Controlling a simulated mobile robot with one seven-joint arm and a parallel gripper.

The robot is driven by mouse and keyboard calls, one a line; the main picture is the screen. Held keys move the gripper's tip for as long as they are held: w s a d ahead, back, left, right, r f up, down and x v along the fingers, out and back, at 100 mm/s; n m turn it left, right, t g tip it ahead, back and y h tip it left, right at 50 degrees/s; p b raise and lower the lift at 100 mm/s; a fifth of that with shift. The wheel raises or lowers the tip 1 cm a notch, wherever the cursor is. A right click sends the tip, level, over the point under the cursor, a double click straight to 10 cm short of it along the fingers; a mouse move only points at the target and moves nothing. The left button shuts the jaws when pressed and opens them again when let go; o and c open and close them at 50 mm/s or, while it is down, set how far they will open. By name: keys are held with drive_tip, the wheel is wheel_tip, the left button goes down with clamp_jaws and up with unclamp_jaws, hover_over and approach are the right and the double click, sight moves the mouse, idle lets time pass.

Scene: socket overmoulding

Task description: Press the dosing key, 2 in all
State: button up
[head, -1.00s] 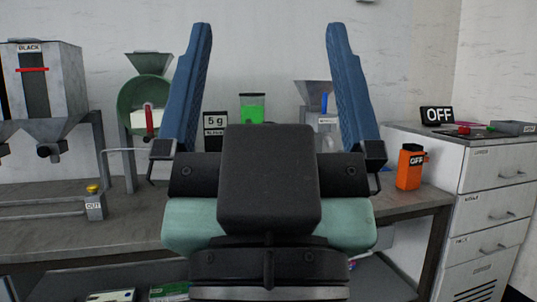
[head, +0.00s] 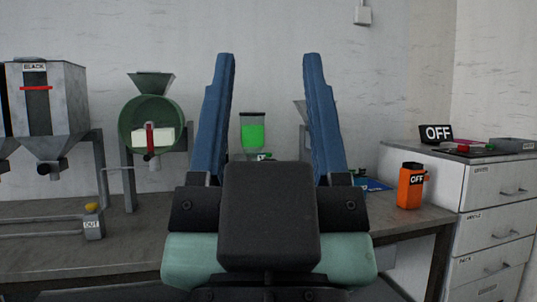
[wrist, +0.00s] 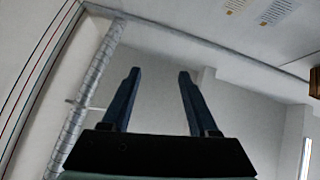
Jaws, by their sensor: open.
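My gripper (head: 268,60) is open and empty, its two blue fingers pointing up in front of the bench. In the wrist view the gripper (wrist: 159,75) points towards a bare wall and ceiling, with nothing between the fingers. In the head view a small dispenser with green contents and a dark lid (head: 253,132) stands behind, between the fingers. Its lower part is hidden by my gripper. I cannot make out the dosing key.
A grey BLACK hopper (head: 48,100) and a green funnel machine (head: 150,110) stand at the left. An OUT box (head: 93,226) with a yellow knob is on the bench (head: 50,255).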

clamp_jaws()
idle(1.3)
